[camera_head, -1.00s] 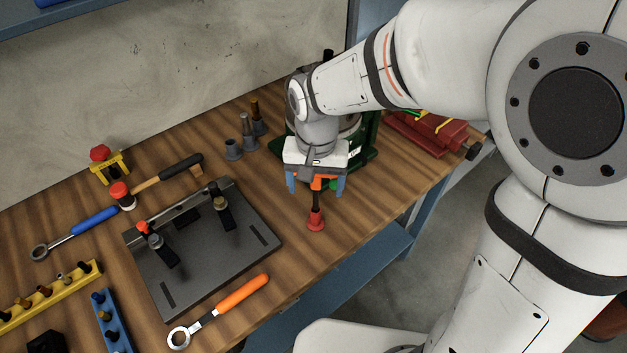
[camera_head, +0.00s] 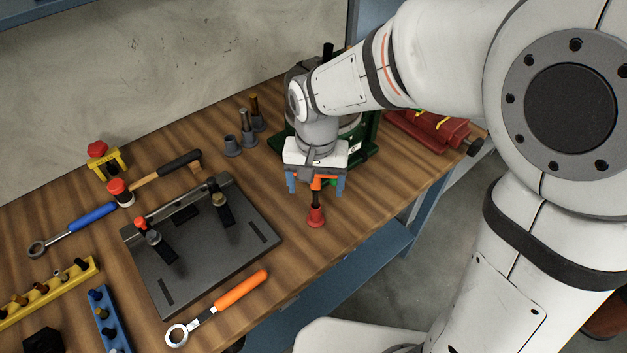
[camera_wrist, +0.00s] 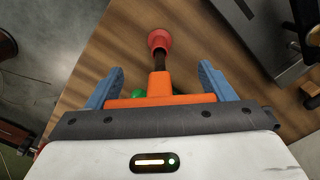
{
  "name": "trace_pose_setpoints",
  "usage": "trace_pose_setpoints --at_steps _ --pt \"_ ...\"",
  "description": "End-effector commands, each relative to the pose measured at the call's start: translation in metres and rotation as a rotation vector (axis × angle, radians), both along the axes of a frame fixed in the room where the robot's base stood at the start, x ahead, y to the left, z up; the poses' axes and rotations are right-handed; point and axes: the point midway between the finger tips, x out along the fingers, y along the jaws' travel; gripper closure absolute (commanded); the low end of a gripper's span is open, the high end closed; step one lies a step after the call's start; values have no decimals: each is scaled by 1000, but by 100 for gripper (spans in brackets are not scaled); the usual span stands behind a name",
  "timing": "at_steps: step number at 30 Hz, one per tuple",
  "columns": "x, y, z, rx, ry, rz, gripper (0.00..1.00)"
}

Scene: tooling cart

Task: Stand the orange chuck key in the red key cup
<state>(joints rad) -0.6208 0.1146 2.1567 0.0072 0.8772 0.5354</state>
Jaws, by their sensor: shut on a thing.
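My gripper (camera_head: 315,189) is shut on the orange chuck key (camera_head: 317,181), its blue fingers at the two ends of the orange crossbar. The crossbar also shows between the fingers in the wrist view (camera_wrist: 160,101). The key's dark shaft points down, roughly upright. The red key cup (camera_head: 316,218) stands on the bench directly below, and it shows at the top of the wrist view (camera_wrist: 159,39). The shaft's lower end meets the cup's mouth and its tip is hidden; it appears to be inside, but how deep I cannot tell.
A dark fixture plate (camera_head: 205,255) with clamps lies left of the cup. An orange-handled wrench (camera_head: 240,289) lies at the bench's front edge. A green machine (camera_head: 365,140) stands close behind my gripper. Grey holders (camera_head: 232,147) stand at the back. A red vise (camera_head: 430,130) is right.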

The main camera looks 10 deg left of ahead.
Motion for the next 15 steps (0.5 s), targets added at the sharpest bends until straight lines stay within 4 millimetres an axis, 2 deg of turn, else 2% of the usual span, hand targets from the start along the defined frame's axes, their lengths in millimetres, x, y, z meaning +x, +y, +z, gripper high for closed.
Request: trace_pose_setpoints --at_steps 15 --pt "0 0 -8 0 0 0 65"
